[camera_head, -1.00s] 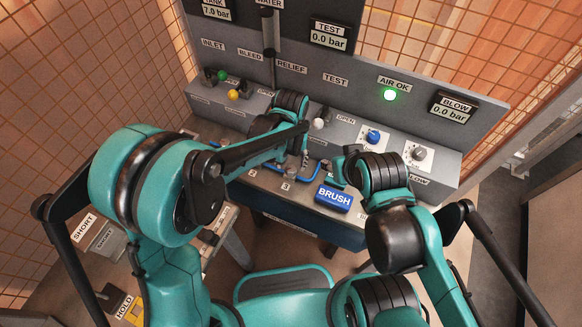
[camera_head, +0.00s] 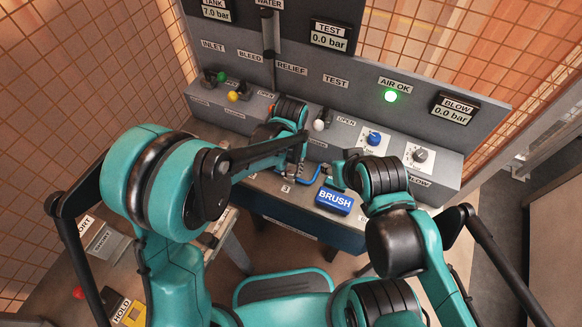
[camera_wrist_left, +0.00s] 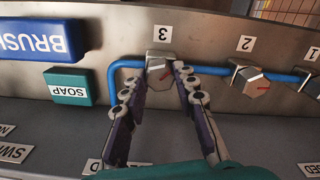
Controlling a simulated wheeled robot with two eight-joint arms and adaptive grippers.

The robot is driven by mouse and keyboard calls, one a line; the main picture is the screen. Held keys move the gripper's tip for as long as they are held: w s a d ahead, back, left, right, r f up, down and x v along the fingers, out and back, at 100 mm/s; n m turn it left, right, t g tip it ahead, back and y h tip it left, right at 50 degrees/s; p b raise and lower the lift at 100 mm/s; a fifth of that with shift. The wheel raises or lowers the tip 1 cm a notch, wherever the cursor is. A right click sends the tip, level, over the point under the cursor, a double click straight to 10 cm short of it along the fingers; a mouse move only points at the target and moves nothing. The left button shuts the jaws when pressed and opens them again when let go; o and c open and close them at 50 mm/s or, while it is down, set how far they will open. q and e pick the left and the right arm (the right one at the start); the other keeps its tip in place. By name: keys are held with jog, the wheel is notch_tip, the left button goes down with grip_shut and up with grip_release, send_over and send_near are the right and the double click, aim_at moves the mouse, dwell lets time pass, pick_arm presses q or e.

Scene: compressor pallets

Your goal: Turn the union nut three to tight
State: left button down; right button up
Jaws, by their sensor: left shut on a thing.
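Union nut two (camera_wrist_left: 250,80) sits along the pipe. A blue BRUSH block (camera_head: 334,200) and a green SOAP block (camera_wrist_left: 67,87) stand beside the pipe. Behind is a panel with valves, a blue knob (camera_head: 374,139) and a green AIR OK lamp (camera_head: 390,96).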

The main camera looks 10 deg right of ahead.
pick_arm(q)
jog(key=shift+m, duration=0.4)
jog(key=m, duration=0.3)
jog(key=shift+m, duration=0.4)
jog(key=m, duration=0.4)
jog(key=shift+m+b, duration=0.3)
jog(key=c, duration=1.2)
grip_release()
